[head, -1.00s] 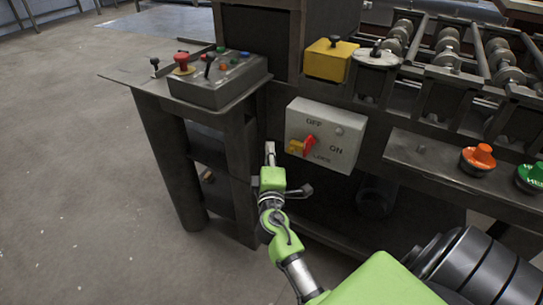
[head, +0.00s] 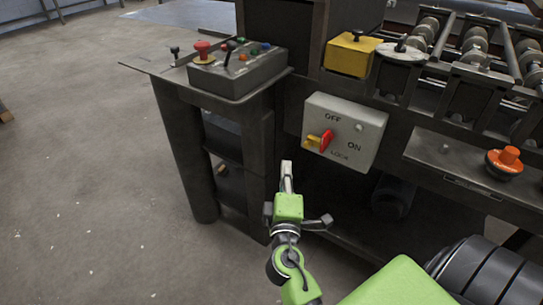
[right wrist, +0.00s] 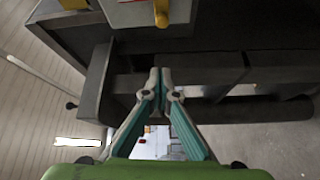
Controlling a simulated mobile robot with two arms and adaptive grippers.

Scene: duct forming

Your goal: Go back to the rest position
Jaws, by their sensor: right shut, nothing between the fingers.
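My right gripper (head: 287,165) is in the lower middle of the head view, at the end of a green arm. It is shut and empty, in front of the dark machine frame. It is below and left of the grey switch box (head: 345,133) and apart from it. In the right wrist view its two fingertips (right wrist: 160,72) meet. The switch box has a red and yellow rotary handle (head: 325,141) and the words OFF, ON and LOCK. My left gripper is not in view.
A control panel (head: 235,68) with a red mushroom button and several coloured buttons stands on a dark stand left of the switch box. A yellow box (head: 351,55) and rollers (head: 475,42) are on the machine. An orange button (head: 504,162) is at right. The floor (head: 90,180) at left is clear.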

